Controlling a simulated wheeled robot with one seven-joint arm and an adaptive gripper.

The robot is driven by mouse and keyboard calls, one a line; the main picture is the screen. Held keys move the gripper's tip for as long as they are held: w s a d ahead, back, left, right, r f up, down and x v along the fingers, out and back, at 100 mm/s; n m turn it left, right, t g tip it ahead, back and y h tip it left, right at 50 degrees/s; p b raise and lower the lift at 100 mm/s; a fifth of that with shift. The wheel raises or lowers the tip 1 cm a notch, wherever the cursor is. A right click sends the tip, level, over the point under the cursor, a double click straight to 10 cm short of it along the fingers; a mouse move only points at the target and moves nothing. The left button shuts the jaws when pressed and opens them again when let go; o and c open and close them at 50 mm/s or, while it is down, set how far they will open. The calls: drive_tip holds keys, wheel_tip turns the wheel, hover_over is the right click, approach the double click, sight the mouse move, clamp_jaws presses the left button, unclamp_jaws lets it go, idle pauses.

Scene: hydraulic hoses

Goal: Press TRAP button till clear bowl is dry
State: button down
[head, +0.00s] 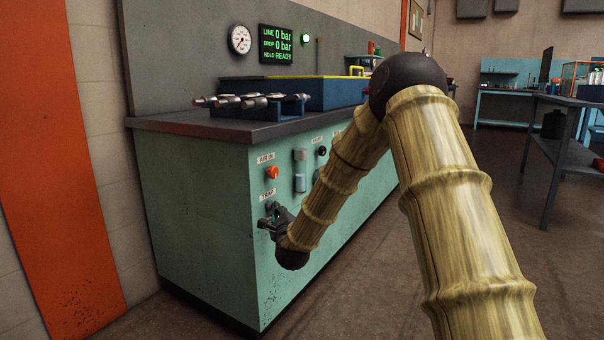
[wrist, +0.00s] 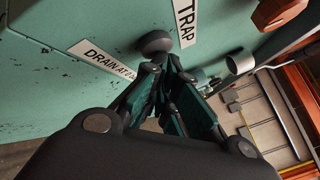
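The TRAP label (wrist: 186,20) sits on the green cabinet front beside a round black button (wrist: 155,42). In the head view my gripper (head: 268,222) is at the panel just under the same label (head: 268,194) and covers the button. In the wrist view the fingers of my gripper (wrist: 172,68) look drawn together and empty, with their tips close to the button. Whether they touch it I cannot tell. A small clear bowl (head: 300,182) hangs on the panel right of the orange button; its lower part looks pale bluish, and its contents are too small to make out.
An orange button (head: 272,173) sits above the TRAP label. A black knob (head: 321,151) is farther right. The counter holds a blue rack (head: 258,110) with metal fittings and a blue tray (head: 322,94). A display (head: 276,44) reads 0 bar and READY.

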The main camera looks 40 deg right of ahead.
drive_tip(key=shift+a+r, duration=0.3)
drive_tip(key=s+d+p, duration=0.1)
drive_tip(key=s+d, duration=0.1)
drive_tip(key=s, duration=0.3)
drive_tip(key=shift+s+d+f+p, duration=0.2)
drive_tip(key=shift+s+d+p, duration=0.15)
drive_tip(key=shift+s, duration=0.05)
idle(0.4)
idle(0.6)
